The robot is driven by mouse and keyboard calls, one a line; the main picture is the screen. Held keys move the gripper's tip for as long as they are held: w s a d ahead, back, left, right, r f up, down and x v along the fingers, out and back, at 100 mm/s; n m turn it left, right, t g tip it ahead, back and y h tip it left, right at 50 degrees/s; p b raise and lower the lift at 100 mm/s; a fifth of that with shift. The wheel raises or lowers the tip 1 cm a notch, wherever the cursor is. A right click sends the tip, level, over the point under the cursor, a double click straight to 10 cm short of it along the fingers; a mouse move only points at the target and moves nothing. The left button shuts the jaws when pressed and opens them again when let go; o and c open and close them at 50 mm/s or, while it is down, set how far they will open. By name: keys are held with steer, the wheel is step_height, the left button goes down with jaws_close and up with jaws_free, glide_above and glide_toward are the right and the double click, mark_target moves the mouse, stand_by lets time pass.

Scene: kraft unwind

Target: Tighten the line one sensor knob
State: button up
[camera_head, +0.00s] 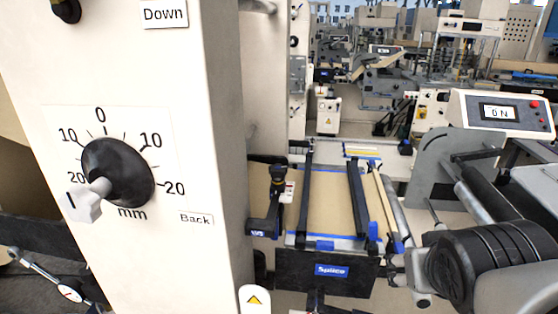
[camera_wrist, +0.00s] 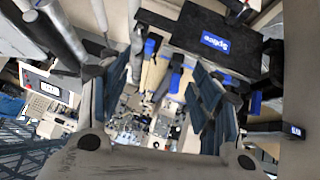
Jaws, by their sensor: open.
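A small black knob (camera_head: 278,172), which looks like the sensor knob, stands on a dark bracket (camera_head: 264,222) beside the white column; a small white tag hangs by it, too small to read. I cannot tell which line it belongs to. In the wrist view my gripper (camera_wrist: 158,85) is open, its two dark blue-grey pads wide apart with nothing gripped between them. In the head view my arm (camera_head: 468,262) reaches in from the lower right, apart from the knob; the fingertips are not clear there. I cannot pick out the knob surely in the wrist view.
The white column (camera_head: 190,235) carries a large black dial (camera_head: 118,172) marked in mm. The dark splice panel (camera_head: 325,272) fronts a table with black bars (camera_head: 357,200). A display box (camera_head: 500,112) stands at right. The splice panel also shows upside down in the wrist view (camera_wrist: 185,32).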

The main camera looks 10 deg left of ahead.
steer(key=w+d+r+n+t+p, duration=0.15)
steer(key=w+r, duration=0.35)
steer(key=w, duration=0.5)
steer(key=w+r+n+t+p, duration=0.25)
steer(key=w+r, duration=0.25)
steer(key=w, duration=0.5)
steer(key=w+a+n+t+y+p, duration=0.1)
steer(key=w+a+n+y+p, duration=0.15)
steer(key=w, duration=0.25)
steer(key=w+a+n+t+y+p, duration=0.1)
steer(key=w+a+y+p, duration=0.1)
steer(key=w+y+p, duration=0.3)
steer(key=n+g+y+p, duration=0.5)
steer(key=n+g+y, duration=0.3)
steer(key=y, duration=0.4)
glide_toward(286, 174)
steer(key=shift+m+g, duration=0.35)
steer(key=shift+g, duration=0.35)
steer(key=x, duration=0.8)
steer(key=p+x, duration=0.1)
steer(key=x, duration=0.4)
steer(key=shift+w+d+r, duration=0.1)
steer(key=shift+w+r, duration=0.1)
steer(key=shift+w, duration=0.15)
steer(key=shift+c, duration=0.6)
